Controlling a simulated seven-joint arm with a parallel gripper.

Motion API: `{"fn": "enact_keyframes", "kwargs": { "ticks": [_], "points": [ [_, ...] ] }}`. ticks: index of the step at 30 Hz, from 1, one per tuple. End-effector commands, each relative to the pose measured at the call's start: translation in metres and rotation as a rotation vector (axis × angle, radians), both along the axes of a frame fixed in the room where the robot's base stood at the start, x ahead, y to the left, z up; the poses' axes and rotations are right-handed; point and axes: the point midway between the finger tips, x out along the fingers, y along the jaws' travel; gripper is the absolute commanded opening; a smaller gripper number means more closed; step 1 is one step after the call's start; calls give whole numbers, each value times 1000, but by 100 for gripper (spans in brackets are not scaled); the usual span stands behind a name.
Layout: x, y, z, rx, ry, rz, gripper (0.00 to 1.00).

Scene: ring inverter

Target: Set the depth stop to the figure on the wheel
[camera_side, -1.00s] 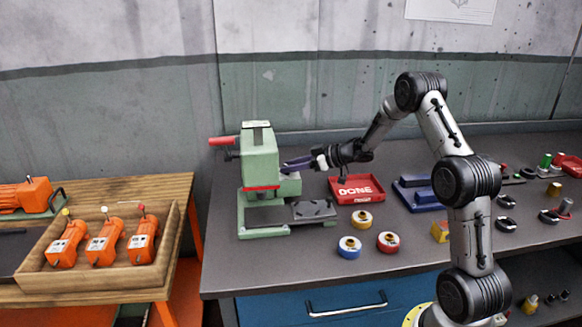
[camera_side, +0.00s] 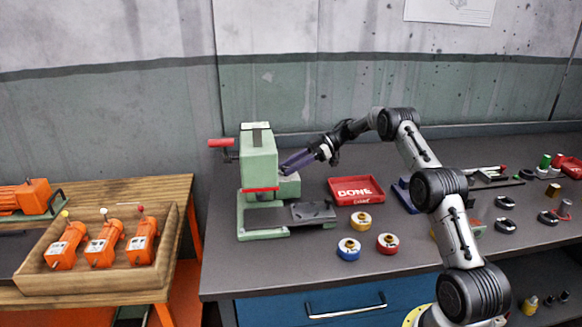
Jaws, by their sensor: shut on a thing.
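The green press (camera_side: 259,165) stands at the left of the bench, with a red handle (camera_side: 221,143) on its left and a dark bed (camera_side: 266,217) at its foot. My gripper (camera_side: 286,168) reaches in from the right, tilted down to the left. Its long dark purple fingers are shut at the press's right side, on a small part that they hide. I cannot make out the depth stop or its setting. Three small wheels with white tops, yellow (camera_side: 361,221), blue (camera_side: 348,249) and red (camera_side: 388,243), lie right of the press; any figures are too small to read.
A red tray marked DONE (camera_side: 376,197) lies behind the wheels. A blue block is partly hidden by my arm. Several small parts lie at the right. A wooden tray (camera_side: 152,279) with orange tools stands on the left table. The bench front is clear.

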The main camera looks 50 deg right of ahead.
Motion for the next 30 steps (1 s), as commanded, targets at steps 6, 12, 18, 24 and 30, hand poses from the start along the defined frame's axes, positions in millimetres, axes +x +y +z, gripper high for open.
{"fn": "enact_keyframes", "kwargs": {
  "ticks": [6, 12, 18, 24, 30],
  "points": [
    [1, 0, 1, 1, -2, 25, 0],
    [1, 1, 2, 2, -3, 27, 0],
    [1, 1, 2, 1, -4, 27, 49],
    [1, 1, 1, 1, -3, 26, 69],
    [0, 0, 1, 1, -2, 25, 69]
  ]
}}
